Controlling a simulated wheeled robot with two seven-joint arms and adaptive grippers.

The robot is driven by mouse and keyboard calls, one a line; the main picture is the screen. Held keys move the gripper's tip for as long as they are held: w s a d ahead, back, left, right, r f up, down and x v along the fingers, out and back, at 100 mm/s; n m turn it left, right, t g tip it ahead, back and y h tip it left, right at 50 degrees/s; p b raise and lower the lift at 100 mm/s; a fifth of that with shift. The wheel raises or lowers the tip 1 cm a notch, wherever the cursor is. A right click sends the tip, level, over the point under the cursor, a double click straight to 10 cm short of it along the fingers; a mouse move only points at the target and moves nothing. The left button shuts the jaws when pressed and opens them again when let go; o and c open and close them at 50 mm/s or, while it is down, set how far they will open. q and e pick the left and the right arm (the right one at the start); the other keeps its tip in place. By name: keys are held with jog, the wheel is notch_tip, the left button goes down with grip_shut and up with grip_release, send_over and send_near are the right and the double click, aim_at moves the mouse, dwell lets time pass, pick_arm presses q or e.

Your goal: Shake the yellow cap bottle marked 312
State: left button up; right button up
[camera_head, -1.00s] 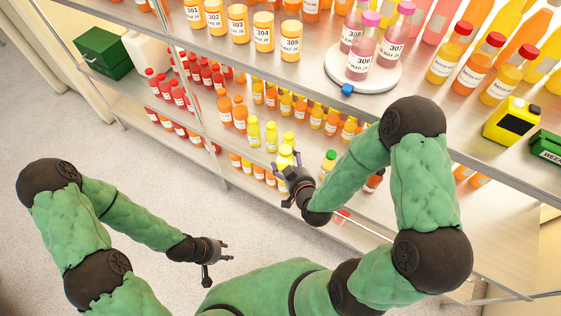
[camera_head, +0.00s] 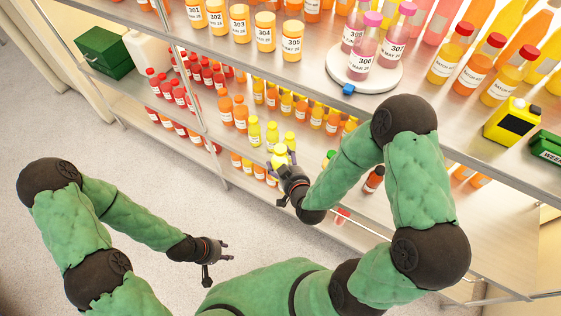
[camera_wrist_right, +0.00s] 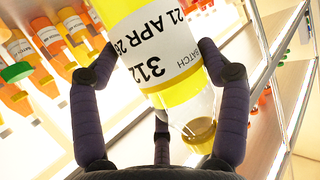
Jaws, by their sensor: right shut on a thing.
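The yellow bottle marked 312 (camera_wrist_right: 165,60) fills the upper middle of the right wrist view. Its label reads batch 312, 21 APR 26, and its yellow cap (camera_wrist_right: 201,130) shows at the lower end, toward the palm. My right gripper (camera_wrist_right: 160,80) is shut around the bottle, fingers on both sides of the label. In the head view, the bottle (camera_head: 280,153) shows small and partly hidden at the fingertips of my right gripper (camera_head: 283,168), in front of the lower shelf. My left gripper (camera_head: 222,252) is open and empty over the floor.
Lower-shelf bottles (camera_head: 254,132) stand close behind the held bottle. The upper shelf holds numbered jars (camera_head: 265,32) and a round white stand (camera_head: 395,78) with pink-capped bottles. The floor (camera_head: 150,190) at the left is clear.

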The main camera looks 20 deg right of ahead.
jog(key=w+d, duration=0.5)
jog(key=d, duration=0.1)
jog(key=s+a, duration=0.2)
jog(key=a, duration=0.1)
jog(key=s+a, duration=0.2)
jog(key=shift+s+a+r, duration=0.1)
jog(key=shift+s+a, duration=0.3)
jog(key=w+d, duration=0.5)
jog(key=d, duration=0.1)
jog(key=s+a, duration=0.2)
jog(key=a, duration=0.1)
jog(key=s+a, duration=0.2)
jog(key=shift+s+a, duration=0.4)
jog(key=shift+w+d+r, duration=0.1)
jog(key=shift+r, duration=0.05)
jog(key=w+d, duration=0.5)
jog(key=d, duration=0.1)
jog(key=s+a, duration=0.2)
jog(key=a, duration=0.1)
jog(key=s+a, duration=0.3)
jog(key=shift+s+a, duration=0.25)
jog(key=shift+w+d+f, duration=0.2)
jog(key=shift+d+f, duration=0.05)
jog(key=shift+d, duration=0.15)
jog(key=shift+a, duration=0.1)
jog(key=shift+r, duration=0.1)
